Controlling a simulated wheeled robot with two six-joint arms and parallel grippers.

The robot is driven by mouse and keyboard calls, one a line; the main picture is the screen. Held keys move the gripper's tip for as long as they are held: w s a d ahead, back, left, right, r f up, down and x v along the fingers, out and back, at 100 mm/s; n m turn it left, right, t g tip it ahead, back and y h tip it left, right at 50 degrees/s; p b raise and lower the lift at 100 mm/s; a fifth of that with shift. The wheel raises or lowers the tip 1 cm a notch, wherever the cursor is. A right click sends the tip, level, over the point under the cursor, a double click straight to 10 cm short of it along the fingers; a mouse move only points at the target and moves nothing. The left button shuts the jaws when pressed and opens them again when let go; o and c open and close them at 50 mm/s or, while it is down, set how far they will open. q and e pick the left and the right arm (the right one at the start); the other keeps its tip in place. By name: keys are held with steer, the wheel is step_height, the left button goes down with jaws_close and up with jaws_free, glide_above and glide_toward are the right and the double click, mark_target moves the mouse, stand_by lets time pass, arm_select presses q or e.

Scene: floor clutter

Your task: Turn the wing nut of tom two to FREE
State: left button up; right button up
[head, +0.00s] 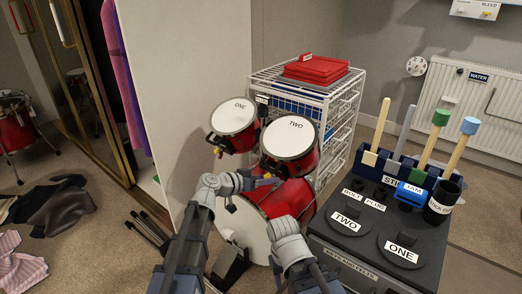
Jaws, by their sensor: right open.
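Tom two (289,138) is a red drum with a white head marked TWO, mounted above the red bass drum (285,199). A small yellow and purple piece (267,178) at its lower left looks like its wing nut; its setting is too small to read. My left gripper (258,181) is at this piece, below tom two. Its fingers are too small and overlapped to tell whether they grip it. My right gripper (286,224) is lower, in front of the bass drum, open, with its fingers mostly hidden by the wrist.
Tom one (234,116) hangs left of tom two, with its own small fitting (217,152). A white wire rack (343,119) stands close behind. A black cabinet (327,250) with lids and upright sticks is at the right. A pedal (231,264) stands on the floor.

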arm_select(q)
steer(key=s+a+r+t+y+p, duration=0.2)
steer(key=s+a+r+y+p, duration=0.15)
steer(key=s, duration=0.35)
steer(key=s+d+r+g+y+p, duration=0.1)
steer(key=s+r+g+p, duration=0.3)
steer(key=p, duration=1.2)
steer(key=s+d+r+g+y+p, duration=0.1)
steer(key=s+r+g+y+p, duration=0.2)
steer(key=s+r+p, duration=0.8)
steer(key=shift+r+g+y+p, duration=0.35)
steer(key=shift+r+g+p, duration=0.55)
steer(key=shift+r+p, duration=1.3)
steer(key=shift+d+f, duration=0.1)
steer(key=shift+f, duration=0.2)
